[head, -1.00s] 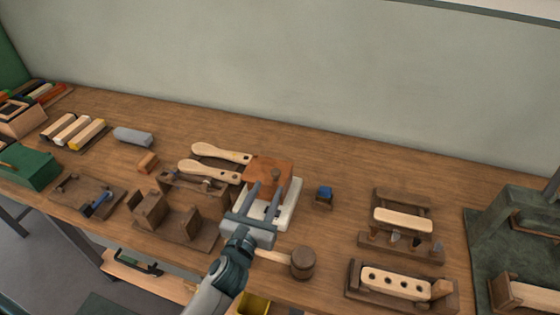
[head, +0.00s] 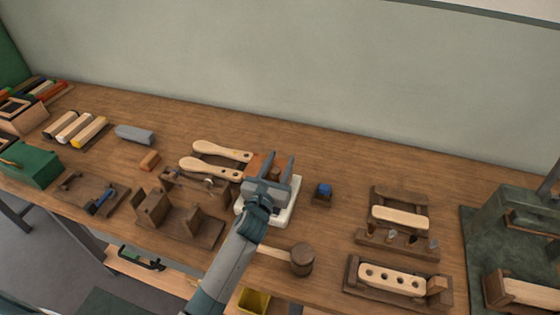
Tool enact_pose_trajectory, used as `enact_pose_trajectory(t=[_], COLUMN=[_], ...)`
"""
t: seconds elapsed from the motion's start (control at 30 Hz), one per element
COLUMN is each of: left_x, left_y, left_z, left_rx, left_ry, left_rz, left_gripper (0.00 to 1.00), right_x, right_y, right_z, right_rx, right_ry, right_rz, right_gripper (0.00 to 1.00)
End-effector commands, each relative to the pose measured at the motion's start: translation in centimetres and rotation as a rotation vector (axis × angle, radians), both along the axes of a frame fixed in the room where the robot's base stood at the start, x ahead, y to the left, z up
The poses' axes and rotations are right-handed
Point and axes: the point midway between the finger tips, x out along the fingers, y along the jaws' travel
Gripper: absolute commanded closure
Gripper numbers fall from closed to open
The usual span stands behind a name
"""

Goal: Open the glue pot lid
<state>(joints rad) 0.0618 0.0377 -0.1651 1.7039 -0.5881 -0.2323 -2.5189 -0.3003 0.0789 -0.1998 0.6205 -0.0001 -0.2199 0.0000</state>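The glue pot appears to be the white-based block (head: 284,214) in the middle of the bench, with a reddish-brown lid (head: 255,164) on top. My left gripper (head: 279,160) is over the pot, its two fingers apart and pointing towards the back wall. A small dark knob (head: 276,173) shows between the fingers. The gripper body hides much of the lid and the pot, so I cannot tell whether the fingers touch the knob. My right gripper is not in view.
Two wooden brush handles (head: 212,168) lie just left of the pot. A mallet (head: 301,259) lies in front. A small stand with a blue top (head: 323,192) is to the right. Wooden fixtures (head: 398,279) stand further right. Bare bench shows behind the pot.

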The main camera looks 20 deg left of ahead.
Motion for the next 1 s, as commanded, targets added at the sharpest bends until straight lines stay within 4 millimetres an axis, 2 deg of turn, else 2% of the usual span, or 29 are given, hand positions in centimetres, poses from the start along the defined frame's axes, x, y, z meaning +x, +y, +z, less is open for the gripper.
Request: enact_pose_trajectory(t=[0.13,0.17,0.3,0.67,1.0], left_x=[0.0,0.0,0.0,-0.1,-0.9], left_y=[0.0,0.0,0.0,0.0,0.4], left_z=[0.0,0.0,0.0,0.1,0.2], left_rx=[0.000,0.000,0.000,0.000,0.005], left_ry=[0.000,0.000,0.000,0.000,0.001], left_rz=[0.000,0.000,0.000,-0.011,-0.091], left_gripper=[0.61,0.66,0.99,1.00,1.00], right_x=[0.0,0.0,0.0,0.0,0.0], right_y=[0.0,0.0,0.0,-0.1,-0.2], right_z=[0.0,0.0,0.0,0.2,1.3], right_rx=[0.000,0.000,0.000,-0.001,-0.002], right_ry=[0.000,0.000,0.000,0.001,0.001], right_rz=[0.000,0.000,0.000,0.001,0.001], right_gripper=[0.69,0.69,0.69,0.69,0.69])
